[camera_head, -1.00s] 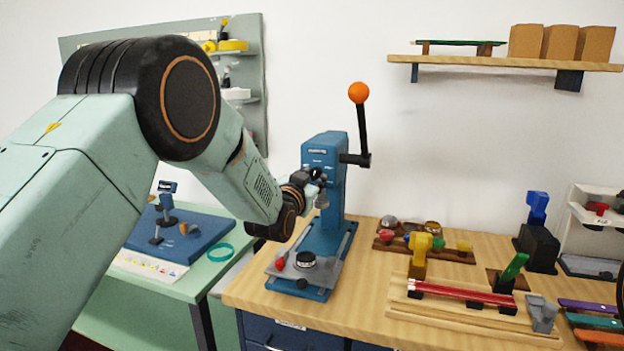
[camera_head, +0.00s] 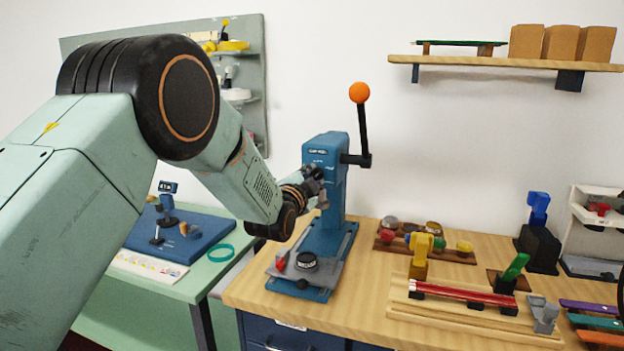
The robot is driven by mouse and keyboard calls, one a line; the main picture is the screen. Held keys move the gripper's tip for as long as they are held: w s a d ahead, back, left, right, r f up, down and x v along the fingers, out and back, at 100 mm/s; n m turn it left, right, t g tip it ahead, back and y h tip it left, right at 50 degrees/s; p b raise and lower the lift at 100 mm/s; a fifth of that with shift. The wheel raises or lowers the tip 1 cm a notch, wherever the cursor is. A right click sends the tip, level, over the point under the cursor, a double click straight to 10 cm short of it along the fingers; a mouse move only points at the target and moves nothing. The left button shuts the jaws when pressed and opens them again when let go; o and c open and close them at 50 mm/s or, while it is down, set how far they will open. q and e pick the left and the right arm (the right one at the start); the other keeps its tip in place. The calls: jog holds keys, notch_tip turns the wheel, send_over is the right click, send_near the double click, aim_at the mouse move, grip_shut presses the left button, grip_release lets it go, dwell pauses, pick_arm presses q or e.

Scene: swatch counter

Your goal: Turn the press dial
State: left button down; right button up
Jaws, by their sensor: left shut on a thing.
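The blue press (camera_head: 325,236) stands on the wooden counter, with an orange-knobbed lever (camera_head: 359,93) raised at its right side. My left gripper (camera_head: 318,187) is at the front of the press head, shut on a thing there. The press dial is where the gripper is and is mostly hidden by the gripper and wrist. A black round piece (camera_head: 306,260) sits on the press's grey base plate, with a small red part (camera_head: 281,264) to its left. My right gripper is not in view.
A wooden tray of coloured knobs (camera_head: 462,258) and a wooden fixture with a red bar (camera_head: 465,293) are right of the press. A green side table (camera_head: 232,258) with a blue mat (camera_head: 190,248) is at left. A shelf (camera_head: 490,62) hangs above.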

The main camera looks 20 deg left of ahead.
pick_arm(q)
jog(key=shift+r, duration=0.35)
jog(key=c, duration=1.4)
grip_release()
jog(key=shift+c, duration=0.2)
jog(key=o, duration=0.4)
jog(key=shift+f, duration=0.25)
jog(key=s, duration=1.2)
jog(key=shift+a, duration=0.2)
